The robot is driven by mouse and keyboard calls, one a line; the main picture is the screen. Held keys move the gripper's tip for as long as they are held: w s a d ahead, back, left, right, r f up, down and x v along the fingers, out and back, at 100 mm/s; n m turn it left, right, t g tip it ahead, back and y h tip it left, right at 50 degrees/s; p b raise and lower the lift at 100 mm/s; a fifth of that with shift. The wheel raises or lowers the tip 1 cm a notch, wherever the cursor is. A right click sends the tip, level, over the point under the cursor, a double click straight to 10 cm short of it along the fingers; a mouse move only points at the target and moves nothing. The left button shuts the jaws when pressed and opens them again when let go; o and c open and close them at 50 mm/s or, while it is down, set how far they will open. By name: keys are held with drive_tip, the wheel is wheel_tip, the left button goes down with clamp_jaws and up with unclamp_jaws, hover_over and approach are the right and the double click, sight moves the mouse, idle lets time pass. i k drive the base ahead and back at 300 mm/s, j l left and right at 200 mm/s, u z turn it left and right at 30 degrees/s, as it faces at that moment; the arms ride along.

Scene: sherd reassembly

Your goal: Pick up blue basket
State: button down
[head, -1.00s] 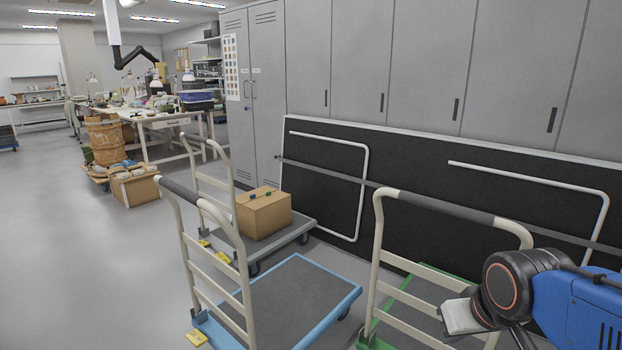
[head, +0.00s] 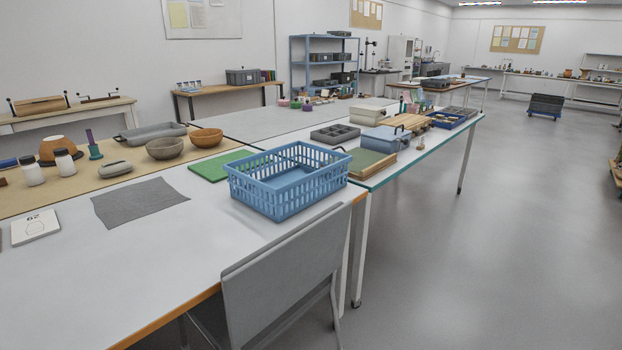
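A blue basket (head: 290,186) with slatted, open-grid sides stands upright on the white table (head: 150,275), close to the table's right corner. Its open top faces up and it looks empty. Its near right side is close to the orange table edge. My gripper is not in the head view now, so its state and its distance from the basket do not show.
A grey chair (head: 285,272) stands against the table's near edge, in front of the basket. A green mat (head: 222,166) lies behind the basket and a grey cloth (head: 140,202) lies to its left. A second table with boxes adjoins on the right. Grey floor (head: 470,260) is clear at right.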

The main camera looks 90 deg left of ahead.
sight(279, 196)
drive_tip(key=u, duration=2.95)
